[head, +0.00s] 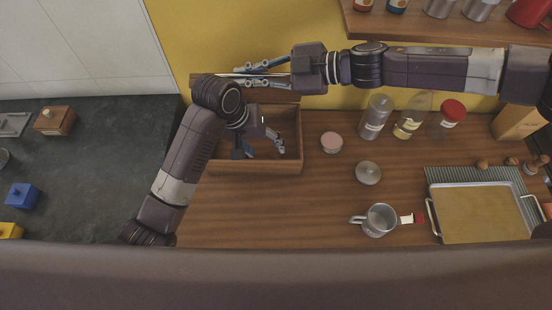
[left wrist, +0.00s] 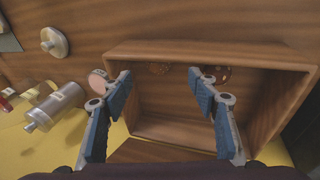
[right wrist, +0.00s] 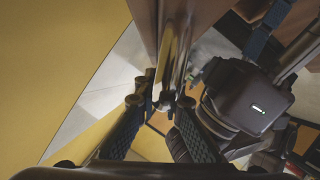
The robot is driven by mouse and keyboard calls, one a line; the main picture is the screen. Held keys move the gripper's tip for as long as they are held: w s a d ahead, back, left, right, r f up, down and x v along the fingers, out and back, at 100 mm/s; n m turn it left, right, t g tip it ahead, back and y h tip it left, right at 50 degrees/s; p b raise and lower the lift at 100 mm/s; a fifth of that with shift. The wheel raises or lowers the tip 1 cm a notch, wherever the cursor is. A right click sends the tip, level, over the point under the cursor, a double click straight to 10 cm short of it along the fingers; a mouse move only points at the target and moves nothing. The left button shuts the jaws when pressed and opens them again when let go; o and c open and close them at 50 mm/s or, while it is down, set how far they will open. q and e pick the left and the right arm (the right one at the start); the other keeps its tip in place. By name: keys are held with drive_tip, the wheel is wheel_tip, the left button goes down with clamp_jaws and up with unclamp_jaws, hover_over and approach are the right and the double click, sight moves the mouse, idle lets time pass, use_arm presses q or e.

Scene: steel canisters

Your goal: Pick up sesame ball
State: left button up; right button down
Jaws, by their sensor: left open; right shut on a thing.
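My right gripper (head: 256,74) is shut on a metal bar, apparently the handle (right wrist: 180,50) of the raised wooden lid (head: 205,84).
Right of the box are a small pink-topped tin (head: 331,142), a round steel lid (head: 368,173), a steel mug (head: 380,220) and several jars (head: 375,117). A baking tray (head: 480,212) is far right. The front middle counter is clear.

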sight(274, 157)
use_arm(q)
drive_tip(key=x, duration=0.7)
drive_tip(key=shift+w+d+f, duration=0.15)
drive_tip(key=shift+d, duration=0.05)
drive_tip(key=shift+c, duration=0.3)
